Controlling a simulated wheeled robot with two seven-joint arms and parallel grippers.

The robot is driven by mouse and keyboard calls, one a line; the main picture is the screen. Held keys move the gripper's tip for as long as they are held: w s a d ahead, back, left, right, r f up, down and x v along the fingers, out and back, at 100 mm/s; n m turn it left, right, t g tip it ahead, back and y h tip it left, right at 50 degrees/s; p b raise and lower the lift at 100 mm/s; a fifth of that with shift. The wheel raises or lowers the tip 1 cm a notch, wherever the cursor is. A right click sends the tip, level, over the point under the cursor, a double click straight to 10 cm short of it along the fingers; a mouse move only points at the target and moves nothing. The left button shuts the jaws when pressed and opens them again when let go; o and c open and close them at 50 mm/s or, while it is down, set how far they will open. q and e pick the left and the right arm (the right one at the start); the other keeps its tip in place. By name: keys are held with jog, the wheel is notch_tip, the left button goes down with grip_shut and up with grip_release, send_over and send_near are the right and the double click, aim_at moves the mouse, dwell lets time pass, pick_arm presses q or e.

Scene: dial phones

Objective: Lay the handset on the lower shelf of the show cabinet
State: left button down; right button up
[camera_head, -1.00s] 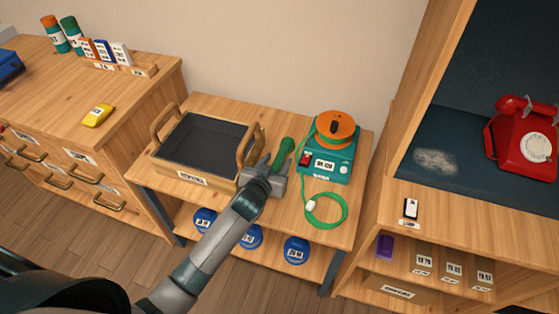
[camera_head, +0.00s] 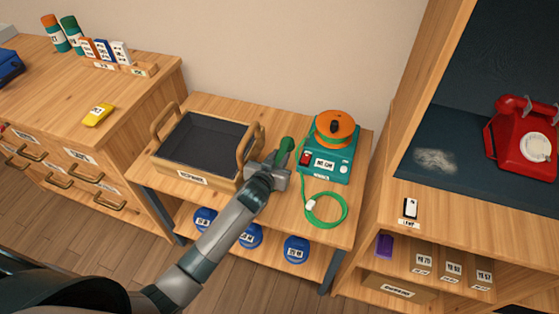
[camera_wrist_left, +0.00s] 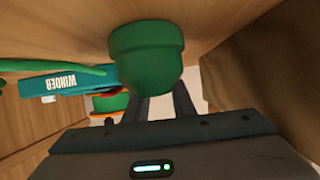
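The green handset (camera_head: 287,145) is on the small wooden table, between the tray and the winder. My left gripper (camera_head: 272,168) is at its near end and covers part of it. In the left wrist view a rounded green end of the handset (camera_wrist_left: 147,58) fills the middle, in front of my dark fingers (camera_wrist_left: 163,106). It hides the fingertips, so their grip on it cannot be made out. The show cabinet (camera_head: 400,115) is at the right; its shelf with dark blue lining (camera_head: 455,185) holds a red dial phone (camera_head: 525,140). My right gripper is not in view.
A handled tray (camera_head: 205,145) stands left of the gripper. A teal winder (camera_head: 325,163) with an orange top and a green cord (camera_head: 325,209) stands right. Below the cabinet's lined shelf, a lower bay holds a purple item (camera_head: 384,246) and small labelled boxes. A pale patch (camera_head: 435,160) marks the lining.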

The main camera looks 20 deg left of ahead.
aim_at(281, 150)
pick_arm(q)
jog(key=shift+r, duration=0.1)
jog(key=shift+r, duration=0.6)
jog(key=r, duration=0.3)
jog(key=shift+s+d+r, duration=0.15)
jog(key=shift+s+d, duration=0.2)
jog(key=shift+d, duration=0.05)
jog(key=s+d+r, duration=0.6)
jog(key=s, duration=0.2)
jog(key=shift+s+d+r, duration=0.2)
jog(key=w+a+r, duration=0.1)
jog(key=a+r, duration=0.2)
jog(key=r, duration=0.6)
jog(key=w+a+r, duration=0.1)
jog(key=a+r, duration=0.1)
jog(key=r, duration=0.7)
jog(key=w+a+r, duration=0.1)
jog(key=a+r, duration=0.2)
jog(key=r, duration=0.6)
jog(key=shift+w+a, duration=0.2)
jog(key=shift+a, duration=0.1)
